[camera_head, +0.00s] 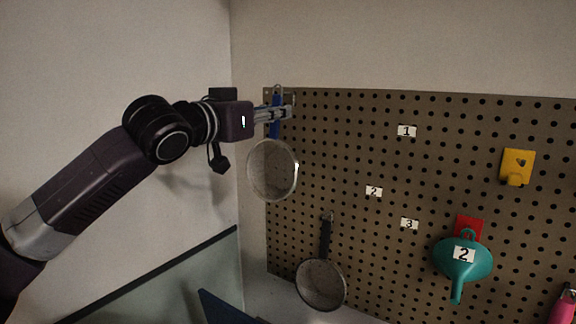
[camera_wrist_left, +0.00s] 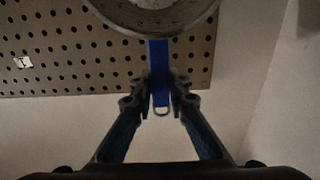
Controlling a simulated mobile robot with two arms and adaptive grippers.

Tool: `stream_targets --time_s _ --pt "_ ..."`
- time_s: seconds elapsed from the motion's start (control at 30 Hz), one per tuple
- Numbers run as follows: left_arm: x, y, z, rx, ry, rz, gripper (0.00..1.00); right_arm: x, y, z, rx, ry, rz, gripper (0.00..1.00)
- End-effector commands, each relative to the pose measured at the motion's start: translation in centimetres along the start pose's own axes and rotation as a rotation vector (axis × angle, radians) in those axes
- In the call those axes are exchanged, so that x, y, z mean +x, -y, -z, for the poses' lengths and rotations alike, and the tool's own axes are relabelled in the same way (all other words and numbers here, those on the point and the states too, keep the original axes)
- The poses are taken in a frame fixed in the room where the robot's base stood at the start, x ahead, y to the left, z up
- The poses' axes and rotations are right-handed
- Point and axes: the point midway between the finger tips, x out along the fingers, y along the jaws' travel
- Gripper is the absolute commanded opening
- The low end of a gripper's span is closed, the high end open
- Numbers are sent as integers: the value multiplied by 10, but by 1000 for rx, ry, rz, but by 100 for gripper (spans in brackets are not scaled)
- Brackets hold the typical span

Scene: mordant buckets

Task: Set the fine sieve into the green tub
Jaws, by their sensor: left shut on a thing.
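A sieve with a blue handle and a pale round mesh bowl (camera_head: 272,170) is at the upper left of the pegboard, handle up and bowl down. My left gripper (camera_head: 279,112) is shut on its blue handle. In the left wrist view the fingers (camera_wrist_left: 160,92) close on the blue handle (camera_wrist_left: 158,58), with the bowl's rim (camera_wrist_left: 152,28) at the top edge. I cannot tell whether the handle's loop still touches a hook. A second sieve (camera_head: 321,284) with a dark handle hangs lower on the board. No green tub is in view. My right gripper is not in view.
The brown pegboard (camera_head: 345,140) carries number labels, a yellow hook (camera_head: 516,166) and a red hook (camera_head: 469,226). A teal funnel (camera_head: 463,262) hangs at the red hook. A pink item (camera_head: 564,308) is at the lower right edge. The wall corner is close to my left gripper.

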Motion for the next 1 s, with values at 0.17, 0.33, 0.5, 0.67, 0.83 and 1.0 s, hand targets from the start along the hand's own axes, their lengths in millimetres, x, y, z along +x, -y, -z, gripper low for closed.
stream_targets --time_s 0.17,0.33,0.5,0.67,0.83,1.0 --pt "-10 0 -1 0 -1 0 0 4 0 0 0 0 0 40" --pt "-18 0 -1 -1 0 0 0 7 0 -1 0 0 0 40" --pt "-26 1 -1 -1 0 1 0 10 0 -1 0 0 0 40" --pt "-33 0 -1 0 0 0 0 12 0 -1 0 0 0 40" --pt "-35 0 -1 0 1 1 0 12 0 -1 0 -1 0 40" --pt "-35 0 0 0 -1 0 0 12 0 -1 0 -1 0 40"
